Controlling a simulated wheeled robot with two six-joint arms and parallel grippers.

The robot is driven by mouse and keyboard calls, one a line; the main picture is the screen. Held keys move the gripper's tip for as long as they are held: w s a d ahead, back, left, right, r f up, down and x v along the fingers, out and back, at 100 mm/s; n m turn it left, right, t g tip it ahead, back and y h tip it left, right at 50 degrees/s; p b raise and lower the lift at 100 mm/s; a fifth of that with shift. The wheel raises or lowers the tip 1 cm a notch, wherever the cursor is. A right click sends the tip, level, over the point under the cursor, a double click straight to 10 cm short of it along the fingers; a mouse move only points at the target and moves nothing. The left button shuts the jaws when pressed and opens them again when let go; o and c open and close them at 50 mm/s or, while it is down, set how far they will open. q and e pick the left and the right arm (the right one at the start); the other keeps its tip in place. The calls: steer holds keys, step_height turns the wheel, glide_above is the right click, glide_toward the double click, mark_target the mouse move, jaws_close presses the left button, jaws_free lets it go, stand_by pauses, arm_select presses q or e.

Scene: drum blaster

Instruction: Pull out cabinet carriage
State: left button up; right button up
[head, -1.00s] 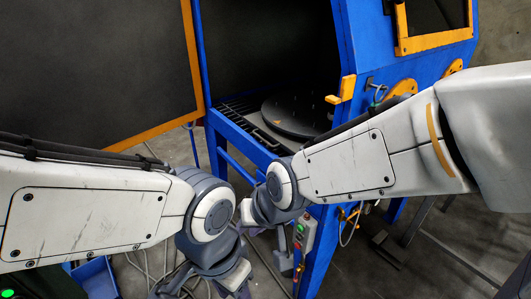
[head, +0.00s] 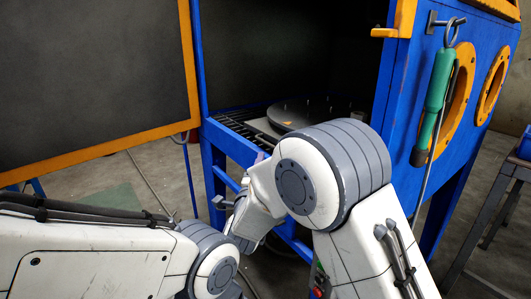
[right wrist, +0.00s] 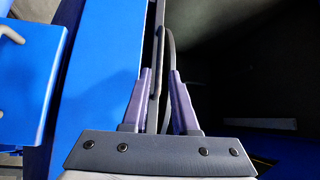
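The cabinet carriage (head: 262,127) is a grated tray inside the blue cabinet, with a round dark turntable (head: 305,112) on it. My right gripper (head: 261,157) is at the front edge of the carriage, mostly hidden in the head view by my right arm. In the right wrist view, its two purple fingers (right wrist: 160,90) are apart, one on each side of a thin dark handle bar (right wrist: 159,50). A gap shows beside the bar, and I see no clear grip on it. My left arm is at the lower left; its gripper is out of view.
The cabinet door (head: 90,85), dark with an orange frame, stands open on the left. A green-handled tool (head: 437,82) hangs on the cabinet's right side (head: 405,100). A dark metal stand (head: 490,215) is at the far right. A blue panel (right wrist: 105,70) lies left of the fingers.

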steer(key=x, duration=0.8)
steer(key=shift+w+d+b, duration=0.1)
steer(key=shift+w+b, duration=0.2)
steer(key=shift+b, duration=0.05)
jaws_close()
stand_by(0.9)
